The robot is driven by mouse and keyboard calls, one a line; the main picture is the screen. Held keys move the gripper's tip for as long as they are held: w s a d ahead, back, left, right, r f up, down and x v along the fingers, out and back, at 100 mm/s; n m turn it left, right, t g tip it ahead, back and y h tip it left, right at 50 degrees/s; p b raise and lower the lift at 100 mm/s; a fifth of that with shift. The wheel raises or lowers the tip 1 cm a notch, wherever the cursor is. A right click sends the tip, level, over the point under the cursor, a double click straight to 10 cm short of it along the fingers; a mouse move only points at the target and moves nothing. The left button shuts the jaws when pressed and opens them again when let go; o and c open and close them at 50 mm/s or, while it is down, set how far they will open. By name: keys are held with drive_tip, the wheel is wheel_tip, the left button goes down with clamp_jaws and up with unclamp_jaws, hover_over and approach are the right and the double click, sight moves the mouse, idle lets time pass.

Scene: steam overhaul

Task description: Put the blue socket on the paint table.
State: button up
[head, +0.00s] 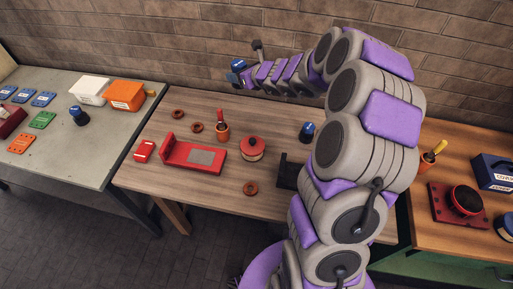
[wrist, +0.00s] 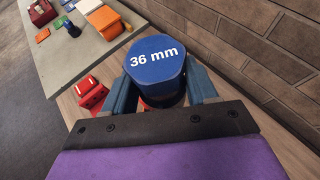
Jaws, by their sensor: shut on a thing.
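A blue socket (wrist: 156,62) marked "36 mm" on its top sits between the two fingers of my gripper (wrist: 162,88). In the head view my gripper (head: 236,77) is shut on this socket (head: 238,65), held in the air above the back left of the wooden middle table (head: 240,112). Other blue sockets stand on the grey left table (head: 79,116), on the middle table (head: 306,132) and at the right edge (head: 505,226). No table bears a readable name, so I cannot tell which is the paint table.
The grey table (head: 60,158) carries a white box (head: 90,90), an orange box (head: 126,95) and coloured plates. A red vise-like fixture (head: 193,155), a red round pot (head: 252,149) and brown rings lie on the middle table. A brick wall (head: 190,40) runs behind.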

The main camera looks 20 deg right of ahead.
drive_tip(key=d+f+b, duration=0.1)
drive_tip(key=d+f, duration=0.8)
drive_tip(key=f, duration=0.2)
drive_tip(key=shift+w+d+f+y, duration=0.3)
drive_tip(key=shift+w+d, duration=0.05)
drive_tip(key=shift+w, duration=0.1)
drive_tip(key=shift+n, duration=0.5)
drive_tip(key=d+f, duration=0.1)
drive_tip(key=f, duration=0.3)
drive_tip(key=s+d+f+b, duration=0.1)
drive_tip(key=f, duration=0.4)
drive_tip(key=s+d+f+b, duration=0.1)
drive_tip(key=f, duration=0.3)
drive_tip(key=shift+d+f, duration=0.15)
drive_tip(key=shift+d, duration=0.15)
drive_tip(key=shift+f, duration=0.25)
drive_tip(key=shift+a+f+b, duration=0.25)
drive_tip(key=shift+f+b, duration=0.1)
drive_tip(key=shift+f, duration=0.1)
drive_tip(key=f, duration=0.3)
drive_tip(key=shift+a+b, duration=0.25)
drive_tip(key=shift+b, duration=0.1)
drive_tip(key=shift+d+r, duration=0.1)
drive_tip(key=shift+d, duration=0.25)
drive_tip(key=o, duration=1.4)
drive_tip(key=shift+a, duration=0.25)
drive_tip(key=shift+d, duration=0.1)
